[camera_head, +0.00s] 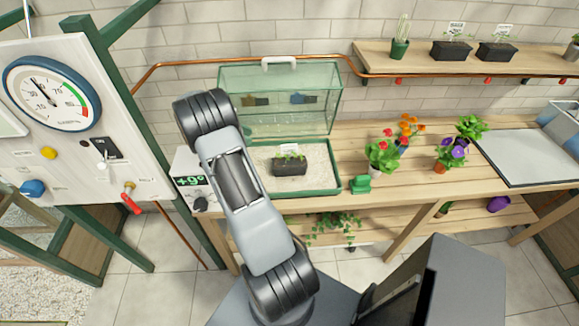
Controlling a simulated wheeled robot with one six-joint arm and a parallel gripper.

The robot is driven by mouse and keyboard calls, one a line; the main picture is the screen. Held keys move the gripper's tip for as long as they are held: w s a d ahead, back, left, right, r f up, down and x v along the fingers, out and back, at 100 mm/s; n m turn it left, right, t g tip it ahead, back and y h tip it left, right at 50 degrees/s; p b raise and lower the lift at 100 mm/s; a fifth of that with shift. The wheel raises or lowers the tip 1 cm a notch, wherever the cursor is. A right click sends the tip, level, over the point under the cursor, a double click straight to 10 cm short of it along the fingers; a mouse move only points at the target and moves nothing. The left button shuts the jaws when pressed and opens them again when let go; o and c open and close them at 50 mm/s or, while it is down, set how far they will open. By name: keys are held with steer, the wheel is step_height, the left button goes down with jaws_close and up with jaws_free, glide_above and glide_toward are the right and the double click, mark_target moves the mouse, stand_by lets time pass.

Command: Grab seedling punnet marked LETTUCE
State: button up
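A black seedling punnet (289,168) with green seedlings and a white label stands on pale gravel inside a green-framed tray (325,189). Two more black punnets with white labels stand on the wall shelf: a left one (451,51) and a right one (496,52). The label writing is too small to read, so I cannot tell which one says LETTUCE. My arm rises in front of the tray's left part, with its upper joint left of the clear lid. My gripper does not show.
The tray's clear lid (315,118) stands raised behind it. Potted flowers (381,155), a green object (360,184) and a grey panel (530,158) occupy the bench (400,200). A copper pipe (400,75) runs below the shelf. A cactus (400,47) stands left of the shelf punnets.

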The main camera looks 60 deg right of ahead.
step_height(320, 180, down, 2)
steer(key=s+d+f+g, duration=0.1)
steer(key=d+g, duration=0.1)
steer(key=d, duration=0.1)
steer(key=b, duration=0.1)
glide_toward(289, 145)
steer(key=shift+n+h, duration=0.4)
steer(key=x, duration=0.4)
steer(key=shift+a+f, duration=0.2)
steer(key=shift+f, duration=0.2)
steer(key=shift+b+x, duration=0.7)
steer(key=shift+x, duration=2.4)
steer(key=shift+c, duration=0.4)
jaws_close()
